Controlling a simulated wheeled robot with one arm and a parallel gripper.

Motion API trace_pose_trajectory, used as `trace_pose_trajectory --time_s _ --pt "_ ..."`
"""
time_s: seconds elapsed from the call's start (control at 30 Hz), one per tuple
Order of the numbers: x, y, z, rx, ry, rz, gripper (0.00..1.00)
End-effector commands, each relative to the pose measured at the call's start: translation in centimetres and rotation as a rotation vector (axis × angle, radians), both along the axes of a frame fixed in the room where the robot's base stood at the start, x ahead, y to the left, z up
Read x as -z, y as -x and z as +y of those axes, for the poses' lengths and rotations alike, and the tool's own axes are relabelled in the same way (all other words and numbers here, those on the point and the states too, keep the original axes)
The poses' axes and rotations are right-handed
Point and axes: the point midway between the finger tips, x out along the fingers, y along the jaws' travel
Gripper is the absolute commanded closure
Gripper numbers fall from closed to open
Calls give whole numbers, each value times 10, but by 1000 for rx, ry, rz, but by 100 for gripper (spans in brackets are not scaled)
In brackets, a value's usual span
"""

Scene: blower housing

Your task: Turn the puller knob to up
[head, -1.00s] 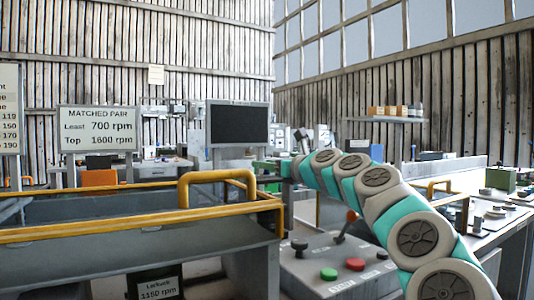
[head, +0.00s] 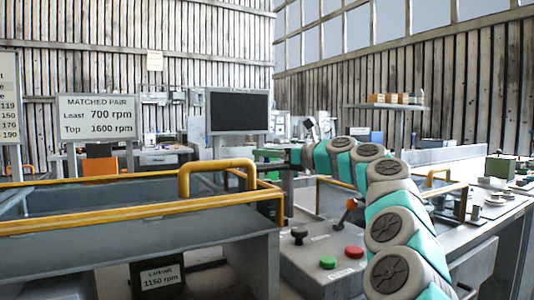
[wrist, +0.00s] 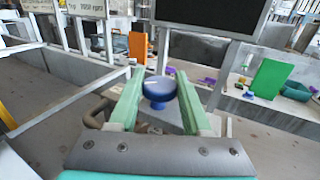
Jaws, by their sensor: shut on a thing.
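In the wrist view my gripper (wrist: 158,82) has its two green fingers on either side of a blue, round, cup-shaped piece (wrist: 158,92) and is shut on it. I cannot tell whether this piece is the puller knob. In the head view my gripper (head: 268,153) is small and reaches toward the area below the dark screen; the blue piece cannot be made out there. A control panel (head: 315,275) carries a black knob (head: 298,234) and an orange-tipped lever (head: 350,206). Its labels are too small to read.
A green button (head: 327,262) and a red button (head: 354,252) sit on the panel. A grey trough with yellow rails (head: 140,210) fills the left. A dark screen (head: 238,111) stands behind my gripper. A bench (head: 490,215) with parts lies at right.

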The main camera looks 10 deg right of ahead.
Motion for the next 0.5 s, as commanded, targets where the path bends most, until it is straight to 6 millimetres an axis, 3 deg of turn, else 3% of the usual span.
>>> trace_pose_trajectory --time_s 0.33,0.37,0.5 --pt "0 0 0 -2 0 1 100" --pt "0 0 0 -2 0 1 51" --pt "0 0 0 -1 0 1 35"
